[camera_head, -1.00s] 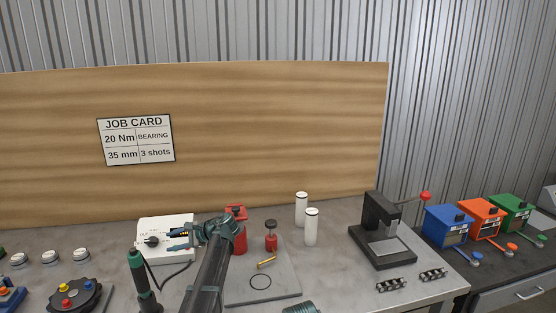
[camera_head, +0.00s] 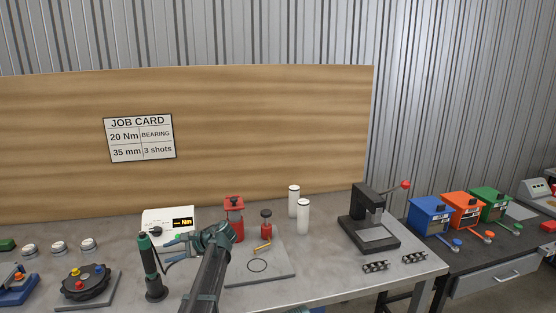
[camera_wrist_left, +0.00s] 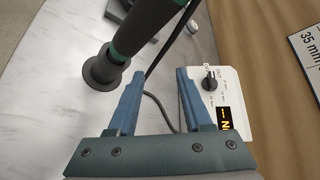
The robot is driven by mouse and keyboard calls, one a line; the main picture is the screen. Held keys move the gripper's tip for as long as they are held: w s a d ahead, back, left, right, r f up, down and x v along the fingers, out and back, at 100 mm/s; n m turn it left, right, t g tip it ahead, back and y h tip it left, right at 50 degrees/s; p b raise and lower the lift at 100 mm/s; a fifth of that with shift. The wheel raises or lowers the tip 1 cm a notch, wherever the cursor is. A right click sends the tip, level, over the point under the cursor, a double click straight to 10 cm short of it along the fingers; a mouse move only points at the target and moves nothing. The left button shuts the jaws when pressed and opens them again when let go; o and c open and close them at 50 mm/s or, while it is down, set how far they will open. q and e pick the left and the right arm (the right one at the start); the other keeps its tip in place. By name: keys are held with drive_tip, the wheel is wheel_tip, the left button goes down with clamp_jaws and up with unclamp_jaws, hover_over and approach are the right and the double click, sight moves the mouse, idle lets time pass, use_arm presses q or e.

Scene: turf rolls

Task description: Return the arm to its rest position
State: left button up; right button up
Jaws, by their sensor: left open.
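My left gripper (camera_head: 167,249) is open and empty, with its blue fingers pointing left in front of the white controller box (camera_head: 158,222). In the left wrist view, the open fingers (camera_wrist_left: 158,76) have nothing between their tips. The corded green and black screwdriver-like tool (camera_head: 149,262) stands upright just left of the gripper, apart from the fingertips. It also shows in the wrist view (camera_wrist_left: 135,35), beyond the left finger. The controller box, with its knob and lit display, shows behind the right finger (camera_wrist_left: 232,95). My right gripper is not in view.
A grey plate (camera_head: 278,275) holds a brass piece and a dark ring. Red bottles (camera_head: 234,222) and two white cylinders (camera_head: 303,218) stand behind. A black press (camera_head: 376,222) is at right. A round fixture (camera_head: 86,284) with coloured knobs is at left.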

use_arm(q)
drive_tip(key=s+d+f+n+h, duration=0.2)
drive_tip(key=s+d+f+h, duration=0.1)
drive_tip(key=s+d, duration=0.7)
drive_tip(key=s+d+f+n+g+h, duration=0.1)
drive_tip(key=s+d+f+h, duration=0.3)
drive_tip(key=s+d, duration=0.5)
drive_tip(key=s+d+f+n+g+h, duration=0.1)
drive_tip(key=s+d+f+n+h, duration=0.2)
drive_tip(key=s+d, duration=0.7)
drive_tip(key=s+f+h, duration=0.1)
drive_tip(key=s+f, duration=0.1)
drive_tip(key=s, duration=0.3)
drive_tip(key=shift+s+d, duration=0.35)
drive_tip(key=shift+s, duration=0.05)
